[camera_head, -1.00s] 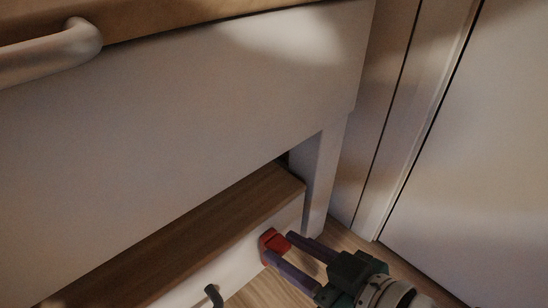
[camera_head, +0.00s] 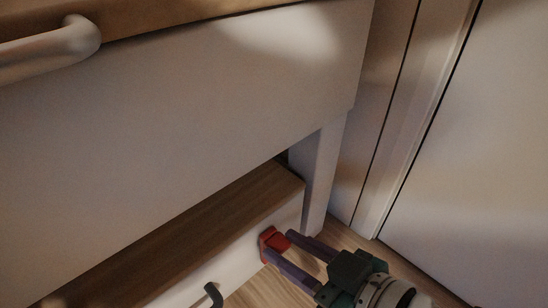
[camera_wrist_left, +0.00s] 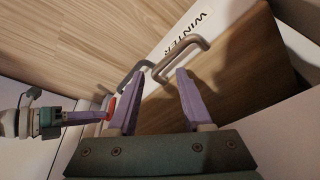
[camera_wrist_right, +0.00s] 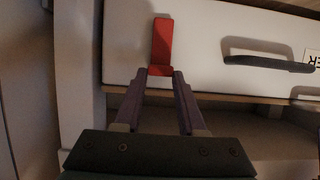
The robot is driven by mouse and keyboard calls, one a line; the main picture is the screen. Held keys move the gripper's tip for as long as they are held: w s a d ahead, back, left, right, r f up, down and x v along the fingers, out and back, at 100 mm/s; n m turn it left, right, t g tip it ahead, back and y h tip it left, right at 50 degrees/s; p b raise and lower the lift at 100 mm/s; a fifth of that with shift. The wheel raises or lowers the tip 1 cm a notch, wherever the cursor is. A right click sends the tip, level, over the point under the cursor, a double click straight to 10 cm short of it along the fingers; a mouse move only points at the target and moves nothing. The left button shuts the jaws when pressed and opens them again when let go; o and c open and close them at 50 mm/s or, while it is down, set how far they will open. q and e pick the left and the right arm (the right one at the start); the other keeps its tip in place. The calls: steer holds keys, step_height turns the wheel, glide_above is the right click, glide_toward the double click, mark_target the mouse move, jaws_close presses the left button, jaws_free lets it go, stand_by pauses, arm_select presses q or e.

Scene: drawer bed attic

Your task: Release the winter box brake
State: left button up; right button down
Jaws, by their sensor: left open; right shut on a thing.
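The winter box is a low drawer with a wooden top (camera_head: 190,225) and a pale front (camera_wrist_right: 205,35). Its WINTER label (camera_wrist_left: 184,35) shows in the left wrist view. A red brake (camera_head: 273,241) sits at the right end of the front. In the right wrist view the brake (camera_wrist_right: 161,42) is an upright red plate with a foot sticking out. My right gripper (camera_head: 278,246) is shut on the foot, which shows between its fingertips (camera_wrist_right: 160,73). My left gripper (camera_wrist_left: 158,76) is open. A brown bar handle (camera_wrist_left: 182,56) shows near its fingertips; contact cannot be told.
A dark handle (camera_head: 213,294) stands out from the box front, left of the brake. The large pale bed panel (camera_head: 200,110) overhangs the box. A pale leg (camera_head: 322,175) and a white door (camera_head: 470,150) stand to the right. Bare wood floor (camera_head: 262,290) lies in front.

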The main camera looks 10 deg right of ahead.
steer(key=shift+s+d+f+t+y, duration=0.45)
steer(key=shift+s+f+t+y, duration=0.15)
steer(key=shift+t, duration=0.2)
steer(key=shift+s+d+f+t, duration=0.1)
steer(key=shift+f+t, duration=0.05)
steer(key=shift+t, duration=0.15)
steer(key=shift+c, duration=2.4)
jaws_free()
